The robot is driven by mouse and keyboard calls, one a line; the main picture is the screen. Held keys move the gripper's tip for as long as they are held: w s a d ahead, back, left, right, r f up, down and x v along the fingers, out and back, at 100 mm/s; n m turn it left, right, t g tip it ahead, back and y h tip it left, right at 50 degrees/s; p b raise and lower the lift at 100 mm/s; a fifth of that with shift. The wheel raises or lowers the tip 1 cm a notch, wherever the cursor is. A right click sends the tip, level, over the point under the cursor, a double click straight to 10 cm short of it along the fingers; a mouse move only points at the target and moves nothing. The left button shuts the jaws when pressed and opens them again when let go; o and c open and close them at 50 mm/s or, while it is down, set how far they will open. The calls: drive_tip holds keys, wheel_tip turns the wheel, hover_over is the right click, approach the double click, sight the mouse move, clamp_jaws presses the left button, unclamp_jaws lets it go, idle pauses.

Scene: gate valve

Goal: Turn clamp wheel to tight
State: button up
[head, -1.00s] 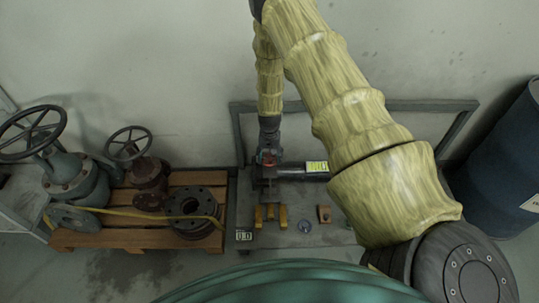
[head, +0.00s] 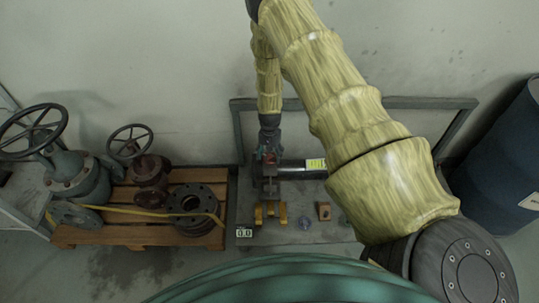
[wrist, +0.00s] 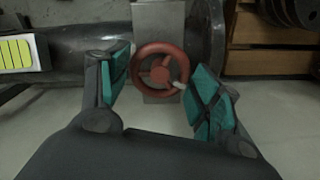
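The clamp wheel (wrist: 160,68) is a small red handwheel with spokes, seen face-on in the wrist view in front of a grey block (wrist: 158,20). A pale stub shows at its lower right rim. My gripper (wrist: 157,66) is open, with one teal-padded finger on each side of the wheel. The right finger is close to the pale stub; I cannot tell if they touch. In the head view my gripper (head: 269,145) points down over the clamp, and the wheel is mostly hidden under it. Yellow clamp parts (head: 270,212) show below on the bench.
A dark pipe with a yellow label (head: 315,164) runs right from the clamp. A small display (head: 244,231) sits at the bench's left corner. A wooden pallet (head: 125,236) with valves stands left, and a blue barrel (head: 505,165) stands right. Small parts lie on the bench.

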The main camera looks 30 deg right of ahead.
sight(270, 157)
drive_tip(key=shift+o, duration=1.2)
wheel_tip(270, 157, up, 12)
drive_tip(key=shift+s+f, duration=0.1)
